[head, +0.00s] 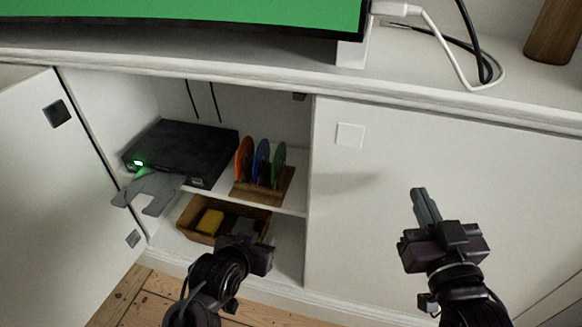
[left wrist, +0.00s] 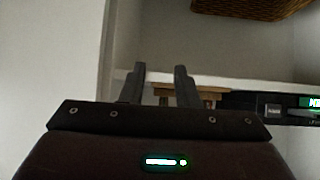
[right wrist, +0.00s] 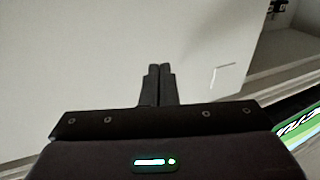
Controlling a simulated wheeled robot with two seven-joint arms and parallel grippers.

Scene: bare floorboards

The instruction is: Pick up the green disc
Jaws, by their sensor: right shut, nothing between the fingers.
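The green disc (head: 279,164) stands upright at the right end of a wooden rack (head: 262,195) on the cabinet's middle shelf. A blue disc (head: 262,162) and an orange disc (head: 244,160) stand to its left. My left gripper (head: 243,235) is in front of the opening, below the rack in the head view, apart from the discs. Its fingers are spread and empty in the left wrist view (left wrist: 160,72), where part of the rack (left wrist: 190,94) shows behind them; no green disc is visible there. My right gripper (head: 420,192) is shut and empty before the closed right door.
A black box (head: 190,150) with a green light sits left of the rack, a grey flat piece (head: 152,190) at its front. A basket (head: 195,232) with a yellow item stands below. The closed white door (head: 400,220) bounds the opening's right; a screen (head: 180,12) stands above.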

